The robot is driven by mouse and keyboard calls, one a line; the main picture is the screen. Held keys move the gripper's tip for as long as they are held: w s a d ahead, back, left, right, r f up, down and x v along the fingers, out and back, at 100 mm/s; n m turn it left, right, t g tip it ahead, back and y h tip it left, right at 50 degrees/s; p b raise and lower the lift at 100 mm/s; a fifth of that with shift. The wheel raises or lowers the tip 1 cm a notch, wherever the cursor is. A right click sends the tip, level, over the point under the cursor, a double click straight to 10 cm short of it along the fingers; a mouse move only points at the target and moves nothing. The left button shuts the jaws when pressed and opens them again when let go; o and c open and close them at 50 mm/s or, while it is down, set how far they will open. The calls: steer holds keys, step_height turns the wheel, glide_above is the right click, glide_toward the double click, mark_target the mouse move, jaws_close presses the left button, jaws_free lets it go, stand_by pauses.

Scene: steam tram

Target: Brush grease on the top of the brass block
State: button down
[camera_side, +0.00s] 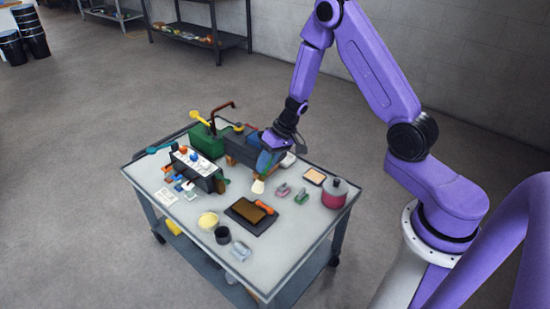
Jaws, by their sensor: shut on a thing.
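My gripper (270,157) is above the middle of the trolley top, shut on a brush. The brush's pale bristles (258,187) point down, and the jaws hide most of its handle. A bowl with pale yellow contents (208,220), perhaps the grease, stands near the front left. A dark board (253,225) with a brownish-gold flat area (246,209) lies in front of the brush. A tan flat block with a dark edge (314,177) lies to the right. I cannot tell for sure which thing is the brass block.
An orange-handled tool (265,207) lies at the board. A dark cup (222,235) stands near the front; a pink container (334,193) stands at the right. A white-topped machine (197,166) and a green box (206,143) crowd the left and back. The front right corner is clear.

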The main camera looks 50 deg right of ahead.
step_height(320, 180, down, 10)
steer(key=d+t+h, duration=0.1)
steer(key=shift+w+d+r, duration=0.25)
steer(key=shift+w+d, duration=0.15)
stand_by(0.5)
steer(key=shift+r, duration=0.3)
stand_by(0.3)
